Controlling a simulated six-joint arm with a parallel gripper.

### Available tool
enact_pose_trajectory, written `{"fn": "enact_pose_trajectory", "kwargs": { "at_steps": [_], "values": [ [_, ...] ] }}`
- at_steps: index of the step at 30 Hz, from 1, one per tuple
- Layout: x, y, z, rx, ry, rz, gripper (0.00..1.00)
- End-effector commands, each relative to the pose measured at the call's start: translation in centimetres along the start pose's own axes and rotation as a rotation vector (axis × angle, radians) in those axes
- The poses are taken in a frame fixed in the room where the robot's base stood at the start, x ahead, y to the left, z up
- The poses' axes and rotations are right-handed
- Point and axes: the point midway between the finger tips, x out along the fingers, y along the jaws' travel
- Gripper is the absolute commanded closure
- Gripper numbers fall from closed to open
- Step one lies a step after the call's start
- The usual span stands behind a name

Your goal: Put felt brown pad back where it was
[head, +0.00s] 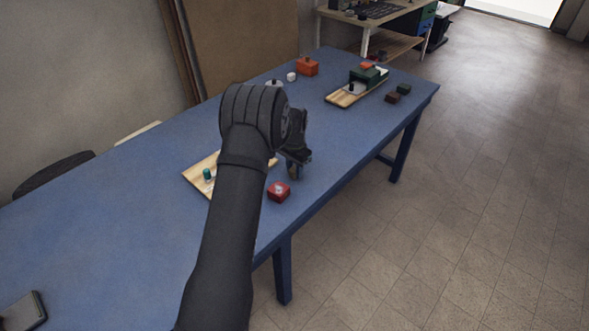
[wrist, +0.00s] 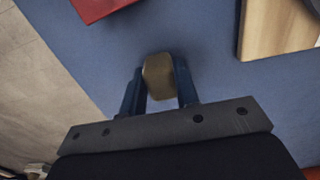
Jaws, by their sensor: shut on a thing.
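My gripper (wrist: 158,82) is shut on the brown pad (wrist: 158,70), which sits between the two blue fingertips in the wrist view. The pad looks like a small tan-brown block with rounded edges. Blue table surface shows around it, and I cannot tell whether it touches the table. In the head view my gripper (head: 294,171) is low over the table near its right edge, just behind the red box. The pad cannot be made out clearly there.
A red box (head: 279,191) with a pale top is close by; it also shows in the wrist view (wrist: 100,6). A wooden board (head: 197,180) with a teal item (head: 207,174) is partly behind my arm. Farther back are another board (head: 341,100), a green box (head: 368,77) and an orange box (head: 307,67).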

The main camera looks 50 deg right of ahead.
Motion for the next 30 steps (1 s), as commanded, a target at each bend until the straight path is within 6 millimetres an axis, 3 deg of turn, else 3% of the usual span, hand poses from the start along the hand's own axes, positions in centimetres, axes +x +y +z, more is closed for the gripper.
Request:
{"fn": "enact_pose_trajectory", "kwargs": {
  "at_steps": [10, 11, 14, 23, 30],
  "values": [
    [0.3, 0.0, 0.0, 0.000, 0.001, -0.001, 0.93],
    [0.3, 0.0, -0.1, 0.000, 0.002, -0.001, 0.68],
    [0.2, 0.0, -0.1, 0.000, 0.002, -0.001, 0.50],
    [0.1, 0.0, -0.1, 0.000, 0.002, -0.001, 0.50],
    [-3.2, 0.0, -0.1, 0.000, 0.004, -0.003, 0.50]
  ]
}}
